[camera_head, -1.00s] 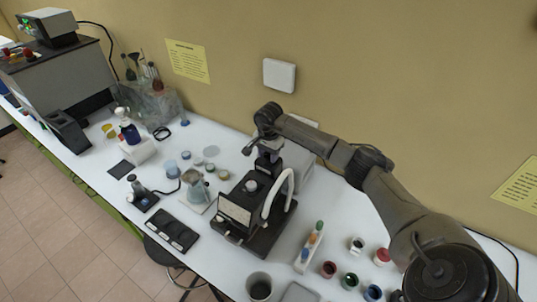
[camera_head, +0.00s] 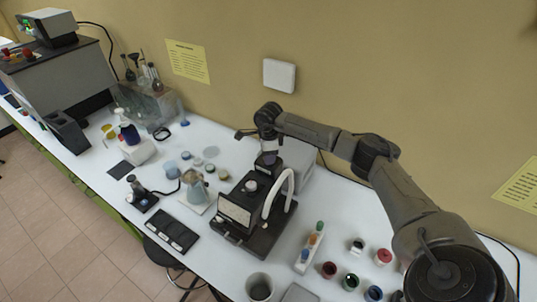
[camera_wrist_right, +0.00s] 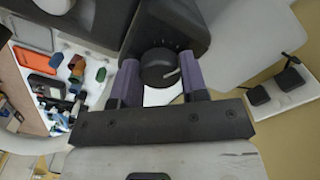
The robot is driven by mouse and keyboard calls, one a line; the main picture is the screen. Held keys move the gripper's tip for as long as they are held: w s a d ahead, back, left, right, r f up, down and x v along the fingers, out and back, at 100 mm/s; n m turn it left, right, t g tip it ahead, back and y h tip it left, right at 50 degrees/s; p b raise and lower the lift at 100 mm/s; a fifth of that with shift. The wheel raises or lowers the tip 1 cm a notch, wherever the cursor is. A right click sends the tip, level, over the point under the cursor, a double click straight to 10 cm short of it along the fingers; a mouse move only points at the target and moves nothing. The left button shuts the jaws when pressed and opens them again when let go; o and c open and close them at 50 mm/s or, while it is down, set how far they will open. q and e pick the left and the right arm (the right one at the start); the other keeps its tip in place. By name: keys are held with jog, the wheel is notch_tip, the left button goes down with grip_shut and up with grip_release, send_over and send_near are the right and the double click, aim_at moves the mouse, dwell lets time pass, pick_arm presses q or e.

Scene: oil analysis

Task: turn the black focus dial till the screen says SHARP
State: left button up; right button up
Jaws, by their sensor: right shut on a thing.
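The black focus dial (camera_wrist_right: 158,68) shows in the right wrist view, on a dark housing (camera_wrist_right: 170,25) with small marks above the dial. A pale pointer line on the dial points to the right. My right gripper (camera_wrist_right: 159,80) has its two purple-grey fingers on either side of the dial and is shut on it. In the head view my right gripper (camera_head: 268,158) points down behind the black instrument (camera_head: 262,228) with a white curved tube, and the dial is hidden there. No readable screen text shows. My left gripper is not in view.
A pale box (camera_head: 298,165) stands close beside the gripper, against the wall. A flask (camera_head: 196,190) stands left of the instrument. A rack of coloured vials (camera_head: 312,246) and several small jars stand to its right. A white power strip (camera_wrist_right: 284,95) shows in the wrist view.

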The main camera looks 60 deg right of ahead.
jog(key=m, duration=0.4)
jog(key=shift+r, duration=0.15)
jog(key=shift+m+p, duration=0.4)
jog(key=shift+m, duration=1.2)
jog(key=o, duration=0.9)
jog(key=shift+r+b, duration=0.85)
jog(key=shift+r, duration=5.95)
